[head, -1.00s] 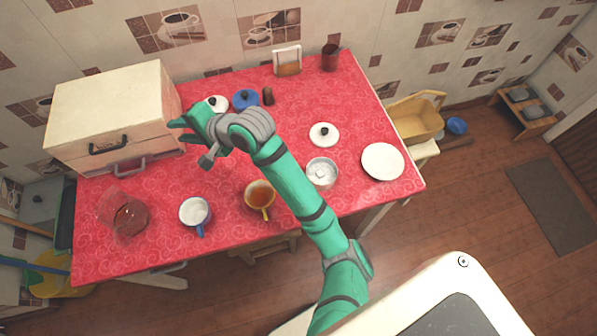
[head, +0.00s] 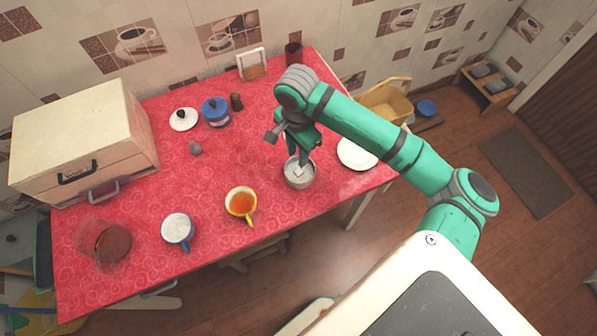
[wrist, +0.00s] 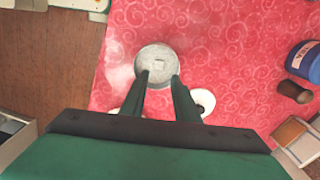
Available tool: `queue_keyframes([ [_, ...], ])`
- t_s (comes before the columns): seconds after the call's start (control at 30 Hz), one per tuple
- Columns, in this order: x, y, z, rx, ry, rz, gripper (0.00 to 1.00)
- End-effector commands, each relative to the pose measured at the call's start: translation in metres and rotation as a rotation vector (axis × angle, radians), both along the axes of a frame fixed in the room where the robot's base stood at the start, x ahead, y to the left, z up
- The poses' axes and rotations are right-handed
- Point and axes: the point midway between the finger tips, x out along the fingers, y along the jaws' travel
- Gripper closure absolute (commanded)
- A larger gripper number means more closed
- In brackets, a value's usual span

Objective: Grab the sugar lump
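The sugar lump (head: 298,172) is a small white cube lying in a round grey metal bowl (head: 300,184) on the red tablecloth. In the wrist view the lump (wrist: 159,64) sits near the middle of the bowl (wrist: 144,58). My gripper (head: 304,160) is above the bowl, pointing down. In the wrist view its two fingers (wrist: 160,76) are apart, with nothing between them, and the lump shows just beyond their tips. Whether the tips are inside the bowl's rim is hard to tell.
A white plate (head: 357,153) stands right of the bowl. A yellow cup of tea (head: 241,203) and a blue-handled cup (head: 177,230) stand to the left. A blue jar (head: 215,113) and white lid (head: 183,120) are farther back. A cream cabinet (head: 85,135) fills the left end.

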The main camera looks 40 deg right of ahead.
Motion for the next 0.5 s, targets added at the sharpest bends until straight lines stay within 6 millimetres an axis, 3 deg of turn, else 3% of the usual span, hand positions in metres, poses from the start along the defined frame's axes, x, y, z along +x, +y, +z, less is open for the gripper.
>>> queue_keyframes([
  [0.2, 0.0, 0.001, -0.031, 0.001, -0.001, 0.002, 0.72],
  [0.5, -0.001, -0.001, -0.054, 0.001, -0.001, 0.002, 0.72],
])
